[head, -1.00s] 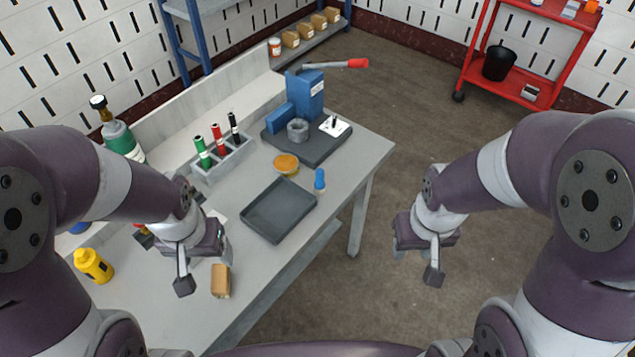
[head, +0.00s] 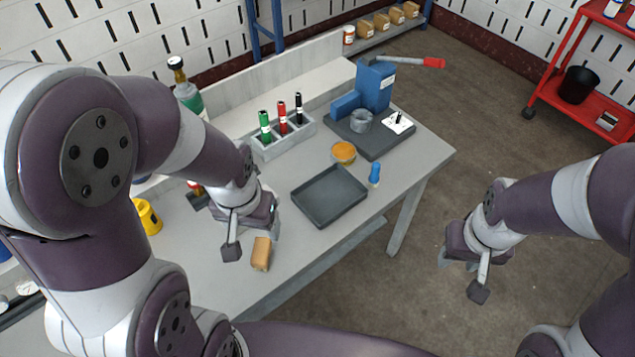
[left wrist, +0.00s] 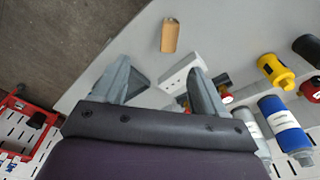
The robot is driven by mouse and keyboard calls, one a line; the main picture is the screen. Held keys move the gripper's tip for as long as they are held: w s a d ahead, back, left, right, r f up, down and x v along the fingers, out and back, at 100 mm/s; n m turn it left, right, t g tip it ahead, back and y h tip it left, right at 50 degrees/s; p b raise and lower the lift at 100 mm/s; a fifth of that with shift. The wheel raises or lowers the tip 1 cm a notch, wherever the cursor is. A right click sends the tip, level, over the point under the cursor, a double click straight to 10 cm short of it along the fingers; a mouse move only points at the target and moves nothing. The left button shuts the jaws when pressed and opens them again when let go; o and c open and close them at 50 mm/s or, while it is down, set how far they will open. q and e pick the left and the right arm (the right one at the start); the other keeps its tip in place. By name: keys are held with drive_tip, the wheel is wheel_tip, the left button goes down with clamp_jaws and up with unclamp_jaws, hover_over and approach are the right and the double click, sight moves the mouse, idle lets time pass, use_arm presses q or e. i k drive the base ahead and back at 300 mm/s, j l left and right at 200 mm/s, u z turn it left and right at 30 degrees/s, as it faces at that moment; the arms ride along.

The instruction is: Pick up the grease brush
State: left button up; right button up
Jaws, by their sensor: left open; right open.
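A small upright blue-handled item (head: 375,173), which looks like the grease brush, stands on the workbench in the head view. It is just right of the dark tray (head: 330,195) and near a round tin with an orange top (head: 343,152). Its bristles cannot be made out. My left gripper (head: 254,238) is open and empty over the near part of the bench, left of the brush and apart from it. In the left wrist view its open fingers (left wrist: 160,78) show, with no brush in sight. My right gripper (head: 463,279) is open and empty, off the bench over the floor.
A brown block (head: 261,254) lies beside my left gripper; it also shows in the left wrist view (left wrist: 170,35). A grey marker holder (head: 283,138) and a blue machine (head: 374,88) stand farther back. A yellow bottle (head: 148,217) is at left. Floor right of the bench is clear.

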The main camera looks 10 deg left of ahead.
sight(373, 180)
drive_tip(key=l+u, duration=0.1)
drive_tip(key=u, duration=0.4)
drive_tip(key=i+l+u, duration=0.1)
drive_tip(key=u, duration=0.4)
drive_tip(key=l+u, duration=0.2)
drive_tip(key=u, duration=0.25)
drive_tip(key=l+u, duration=0.15)
drive_tip(key=l, duration=0.25)
drive_tip(key=k+l+u, duration=0.15)
drive_tip(key=l, duration=0.25)
drive_tip(key=l+u, duration=0.15)
drive_tip(key=l, duration=0.25)
drive_tip(key=k+l+u, duration=0.15)
drive_tip(key=l, duration=0.25)
drive_tip(key=k+l+u, duration=0.15)
drive_tip(key=l, duration=0.2)
drive_tip(key=i, duration=0.05)
